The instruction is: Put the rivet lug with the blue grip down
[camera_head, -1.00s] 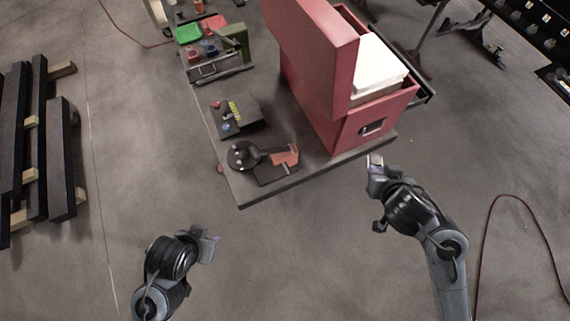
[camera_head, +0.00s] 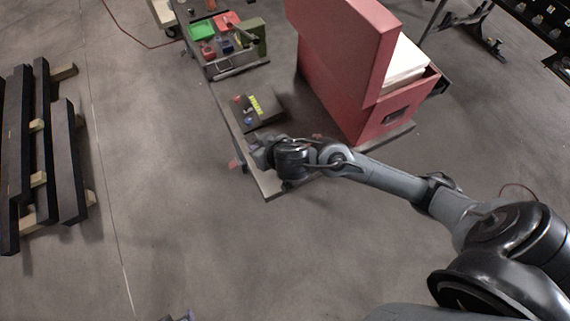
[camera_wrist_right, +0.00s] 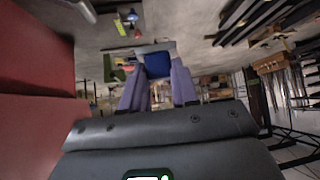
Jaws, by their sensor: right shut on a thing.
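The rivet lug with the blue grip (camera_wrist_right: 157,64) shows in the right wrist view as a blue block with a grey part beyond it. My right gripper (camera_wrist_right: 158,88) is shut on it, one finger on each side. In the head view my right gripper (camera_head: 258,152) is over the near end of the conveyor table, and the lug is too small to make out there. Only a tip of my left gripper (camera_head: 180,317) shows at the bottom edge, so its jaws cannot be judged.
A dark plate (camera_head: 258,112) with small red, yellow and blue parts lies just beyond. Green (camera_head: 202,31) and red (camera_head: 226,20) bins stand at the back. Dark beams (camera_head: 38,150) lie left.

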